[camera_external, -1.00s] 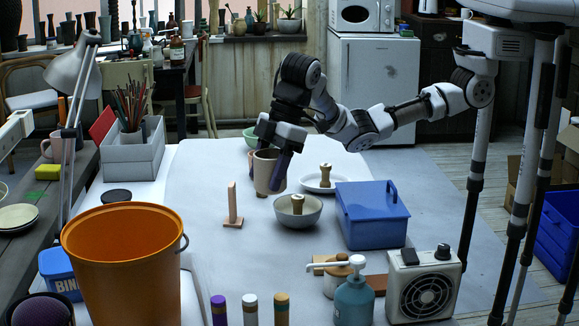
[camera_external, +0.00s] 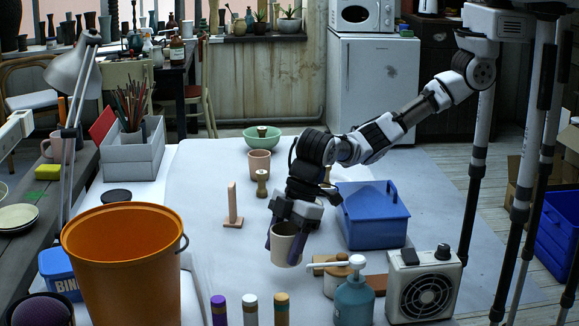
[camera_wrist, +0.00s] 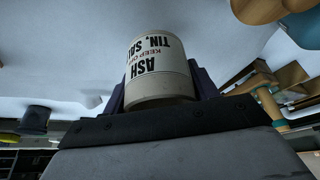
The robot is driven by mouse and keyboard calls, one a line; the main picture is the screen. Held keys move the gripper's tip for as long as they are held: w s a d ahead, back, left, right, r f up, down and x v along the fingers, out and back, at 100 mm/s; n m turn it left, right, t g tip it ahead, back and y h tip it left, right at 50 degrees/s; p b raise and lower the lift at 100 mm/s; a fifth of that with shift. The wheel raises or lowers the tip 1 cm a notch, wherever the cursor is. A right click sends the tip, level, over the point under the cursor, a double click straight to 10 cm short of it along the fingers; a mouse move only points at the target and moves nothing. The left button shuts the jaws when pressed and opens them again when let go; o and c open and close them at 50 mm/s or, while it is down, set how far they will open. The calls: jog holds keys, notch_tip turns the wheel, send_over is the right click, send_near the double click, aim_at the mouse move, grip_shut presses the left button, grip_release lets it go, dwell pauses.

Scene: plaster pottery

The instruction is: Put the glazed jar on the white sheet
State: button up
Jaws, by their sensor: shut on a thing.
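My gripper (camera_external: 283,248) is shut on a pale cream jar (camera_external: 285,244), with one dark purple finger on each side. The jar is upright in the external view, and I cannot tell whether its base touches the surface. In the wrist view the jar (camera_wrist: 158,68) shows dark upside-down lettering, including "ASH" and "TIN", between the fingers. The white sheet (camera_external: 195,205) covers much of the table and extends under and around the jar's position.
A blue box (camera_external: 372,222) stands right of my gripper. A soap pump bottle (camera_external: 354,300) and a fan heater (camera_external: 424,290) stand in front right. A wooden stand (camera_external: 232,208), pink pot (camera_external: 259,162) and green bowl (camera_external: 262,137) are behind left.

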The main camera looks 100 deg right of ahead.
aim_at(284, 262)
jog(key=shift+f+p, duration=0.5)
jog(key=shift+f, duration=1.75)
jog(key=shift+f, duration=0.2)
jog(key=o, duration=1.1)
jog(key=shift+c, duration=0.2)
jog(key=shift+r, duration=0.1)
jog(key=shift+r, duration=0.15)
jog(key=b+v, duration=0.3)
jog(key=v, duration=0.9)
